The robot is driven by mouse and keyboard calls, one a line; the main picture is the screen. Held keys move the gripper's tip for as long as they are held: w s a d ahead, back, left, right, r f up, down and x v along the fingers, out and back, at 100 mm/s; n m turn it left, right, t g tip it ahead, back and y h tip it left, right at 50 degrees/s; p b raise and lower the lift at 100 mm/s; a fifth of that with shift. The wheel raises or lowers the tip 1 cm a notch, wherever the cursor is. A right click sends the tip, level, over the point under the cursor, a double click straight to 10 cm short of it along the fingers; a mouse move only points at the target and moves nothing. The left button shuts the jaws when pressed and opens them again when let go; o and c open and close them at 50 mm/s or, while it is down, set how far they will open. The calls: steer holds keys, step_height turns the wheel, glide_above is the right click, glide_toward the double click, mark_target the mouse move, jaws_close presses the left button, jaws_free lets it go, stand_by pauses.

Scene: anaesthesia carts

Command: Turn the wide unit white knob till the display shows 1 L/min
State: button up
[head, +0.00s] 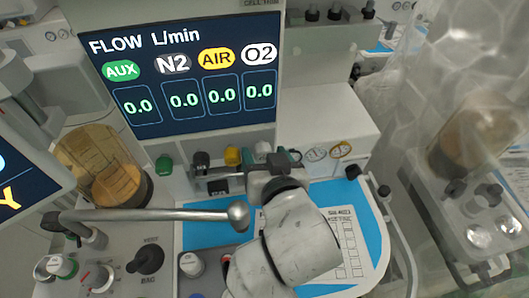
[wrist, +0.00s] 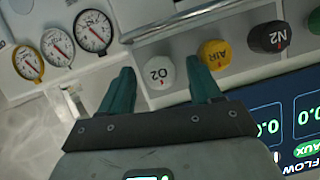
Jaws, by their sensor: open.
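The white O2 knob (wrist: 159,72) is on the wide unit's front panel in the wrist view. My gripper (wrist: 160,84) is open, with one teal finger on each side of the knob; I cannot tell whether either touches it. In the head view my gripper (head: 278,160) is at the panel below the display and mostly hides the white knob. The flow display (head: 190,75) reads 0.0 under AUX, N2, AIR and O2.
The yellow AIR knob (wrist: 214,54) sits close beside one finger, with the black N2 knob (wrist: 268,37) beyond. Several round gauges (wrist: 92,32) are on the other side. A metal rail (wrist: 190,18) runs near the knobs. A blue work surface (head: 205,232) lies below.

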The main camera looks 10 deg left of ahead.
steer(key=shift+w+f, duration=0.15)
steer(key=shift+w, duration=0.1)
steer(key=shift+c, duration=0.3)
steer(key=c, duration=1)
steer(key=shift+a, duration=0.1)
steer(key=shift+n+t+h+p, duration=0.3)
steer(key=shift+n+h+p, duration=0.55)
steer(key=shift+n, duration=0.35)
steer(key=shift+s+a+n+t+h, duration=0.15)
steer(key=shift+n+t+h, duration=0.35)
steer(key=shift+n+h, duration=0.95)
steer(key=shift+n+y, duration=0.3)
steer(key=shift+n, duration=0.15)
